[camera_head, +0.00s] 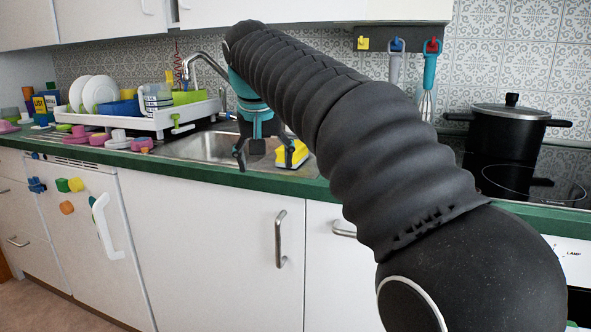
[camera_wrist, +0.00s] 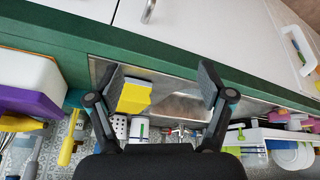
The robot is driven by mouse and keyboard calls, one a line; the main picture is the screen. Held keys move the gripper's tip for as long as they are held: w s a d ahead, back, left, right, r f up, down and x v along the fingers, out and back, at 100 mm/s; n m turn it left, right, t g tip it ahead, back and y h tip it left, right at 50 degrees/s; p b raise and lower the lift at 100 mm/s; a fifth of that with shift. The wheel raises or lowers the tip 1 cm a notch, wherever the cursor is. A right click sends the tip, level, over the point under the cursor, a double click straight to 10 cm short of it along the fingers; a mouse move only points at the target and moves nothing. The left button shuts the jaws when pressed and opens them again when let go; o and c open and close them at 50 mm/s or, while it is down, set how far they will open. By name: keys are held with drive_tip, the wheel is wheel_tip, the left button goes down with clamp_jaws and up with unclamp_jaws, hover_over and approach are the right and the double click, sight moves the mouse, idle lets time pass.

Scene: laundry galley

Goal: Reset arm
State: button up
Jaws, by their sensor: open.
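My arm stretches across the head view from the lower right to above the sink. My gripper (camera_head: 257,150) points down over the sink (camera_head: 208,147), near the counter's front edge. It also shows in the wrist view (camera_wrist: 159,85), with its two fingers spread wide apart and nothing held between them. A yellow sponge-like block (camera_head: 292,154) is right beside the gripper at the sink in the head view. In the wrist view this yellow block (camera_wrist: 134,96) appears close to the left finger. I cannot tell whether they touch.
A white dish rack (camera_head: 150,122) with plates stands left of the sink. Pink and purple items (camera_head: 103,139) lie before it. Utensils (camera_head: 428,80) hang on the wall. My arm hides part of the counter.

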drive_tip(key=s+d+f, duration=1.1)
drive_tip(key=s+f, duration=0.1)
drive_tip(key=s, duration=0.2)
drive_tip(key=s+d+f+m, duration=0.1)
drive_tip(key=s+d+f, duration=0.9)
drive_tip(key=s, duration=0.3)
drive_tip(key=shift+s+d+f+t, duration=0.35)
drive_tip(key=shift+f+t, duration=0.05)
drive_tip(key=shift+f, duration=0.45)
